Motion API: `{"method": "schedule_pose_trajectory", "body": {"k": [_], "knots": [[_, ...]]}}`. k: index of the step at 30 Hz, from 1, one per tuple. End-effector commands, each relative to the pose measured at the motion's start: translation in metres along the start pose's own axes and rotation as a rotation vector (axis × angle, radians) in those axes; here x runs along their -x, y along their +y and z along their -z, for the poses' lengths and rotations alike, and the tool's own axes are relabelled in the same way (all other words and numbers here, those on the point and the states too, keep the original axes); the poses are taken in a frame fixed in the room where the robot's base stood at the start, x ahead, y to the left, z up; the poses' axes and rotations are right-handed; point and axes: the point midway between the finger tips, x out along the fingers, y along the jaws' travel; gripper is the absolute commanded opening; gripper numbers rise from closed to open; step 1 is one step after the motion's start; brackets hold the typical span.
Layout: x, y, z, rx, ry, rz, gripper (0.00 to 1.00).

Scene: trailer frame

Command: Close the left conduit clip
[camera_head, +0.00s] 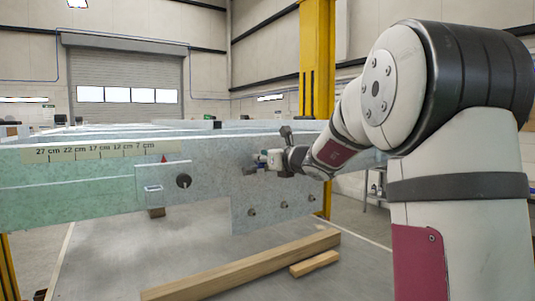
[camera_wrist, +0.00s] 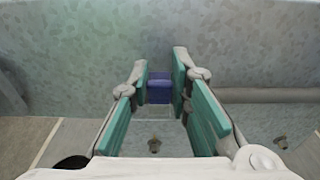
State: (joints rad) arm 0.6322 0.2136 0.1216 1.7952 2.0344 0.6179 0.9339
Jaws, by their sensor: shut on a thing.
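My gripper (camera_wrist: 160,88) has its green-padded fingers on either side of a small blue block (camera_wrist: 159,95), close against the galvanised plate, and is shut on it. The block may be a conduit clip; I cannot tell whether it is the left one or whether it is open or closed. In the head view my gripper (camera_head: 262,160) is in front of the grey end plate (camera_head: 240,190) of the frame beam. The fingers hide much of that spot, and the block is too small to make out there.
A grey horizontal bar (camera_wrist: 270,95) runs right of the fingers. Bolts (camera_wrist: 154,145) stick out below. On the beam (camera_head: 70,185) are a scale strip (camera_head: 100,151) and a black knob (camera_head: 184,181). Wooden beams (camera_head: 250,268) lie on the grey surface below, which is otherwise mostly clear.

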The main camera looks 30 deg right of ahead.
Motion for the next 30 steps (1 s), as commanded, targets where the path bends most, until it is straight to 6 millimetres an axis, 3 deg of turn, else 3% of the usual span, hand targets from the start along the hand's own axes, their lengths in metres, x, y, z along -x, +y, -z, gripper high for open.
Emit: {"method": "schedule_pose_trajectory", "body": {"k": [10,24,25,27,30], "knots": [[-0.0027,0.0037,-0.0029,0.000,0.146,-0.008,0.00],[-0.0056,0.0021,-0.0022,0.001,0.171,-0.001,0.00],[-0.0056,0.0021,-0.0022,0.001,0.171,-0.001,0.20],[-0.0056,0.0019,-0.0023,0.001,0.171,0.000,0.36],[-0.0054,0.0014,-0.0025,0.002,0.170,0.001,0.39]]}}
